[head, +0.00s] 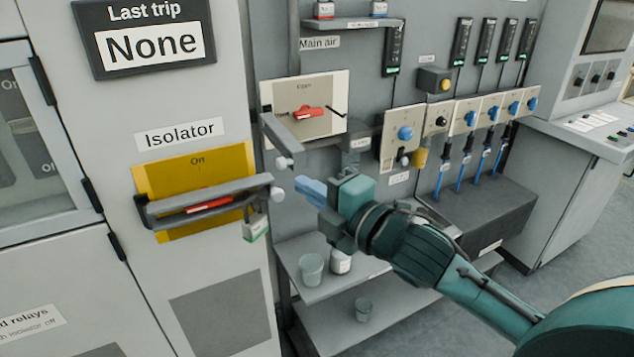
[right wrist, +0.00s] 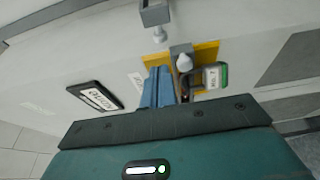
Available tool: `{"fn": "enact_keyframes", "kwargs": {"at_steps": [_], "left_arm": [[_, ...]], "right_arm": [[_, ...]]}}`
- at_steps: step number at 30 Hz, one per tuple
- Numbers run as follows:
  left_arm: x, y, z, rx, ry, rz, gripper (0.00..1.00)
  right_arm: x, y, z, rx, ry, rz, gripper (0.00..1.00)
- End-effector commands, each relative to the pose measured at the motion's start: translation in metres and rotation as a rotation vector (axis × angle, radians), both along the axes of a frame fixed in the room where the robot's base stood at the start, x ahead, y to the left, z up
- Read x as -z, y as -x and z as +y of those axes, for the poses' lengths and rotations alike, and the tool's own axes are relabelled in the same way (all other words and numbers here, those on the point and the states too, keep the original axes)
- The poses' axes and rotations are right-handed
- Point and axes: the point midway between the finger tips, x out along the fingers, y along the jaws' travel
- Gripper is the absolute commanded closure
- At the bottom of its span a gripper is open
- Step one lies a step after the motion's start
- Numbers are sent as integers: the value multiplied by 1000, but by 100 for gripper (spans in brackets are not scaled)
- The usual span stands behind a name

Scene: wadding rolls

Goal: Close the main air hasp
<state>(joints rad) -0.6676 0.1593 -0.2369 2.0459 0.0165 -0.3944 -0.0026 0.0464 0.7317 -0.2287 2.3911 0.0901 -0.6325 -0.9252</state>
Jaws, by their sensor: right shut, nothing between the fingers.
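The main air panel (head: 335,97) is a cream plate with a red handle (head: 309,113) under the "Main air" label. The main air hasp (head: 281,133) is a grey bar with a pale knob (head: 284,162). It stands out from the panel's left side, not across the red handle, so it looks open. The hasp also shows at the top of the right wrist view (right wrist: 155,14). My right gripper (head: 307,189) has blue fingers, shut and empty, below and right of that knob, apart from it. In the wrist view its fingers (right wrist: 158,88) point toward the isolator. My left gripper is out of view.
The isolator's hasp (head: 170,212) lies across its red handle on a yellow plate (head: 180,168); a green-white padlock (head: 256,229) hangs there. Its knob (head: 277,194) is close left of my fingers. Cups stand on a shelf (head: 330,283) below. Blue-knobbed valves (head: 405,133) are right.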

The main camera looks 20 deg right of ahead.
Motion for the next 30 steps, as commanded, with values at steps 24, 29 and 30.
{"fn": "enact_keyframes", "kwargs": {"at_steps": [24, 29, 30], "left_arm": [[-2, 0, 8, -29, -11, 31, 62], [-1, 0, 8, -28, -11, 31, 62], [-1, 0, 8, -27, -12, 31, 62]], "right_arm": [[1, -71, 25, -1, -3, 2, 100], [1, -70, 23, -2, -2, 2, 100], [1, -70, 21, -2, -2, 2, 100]]}}
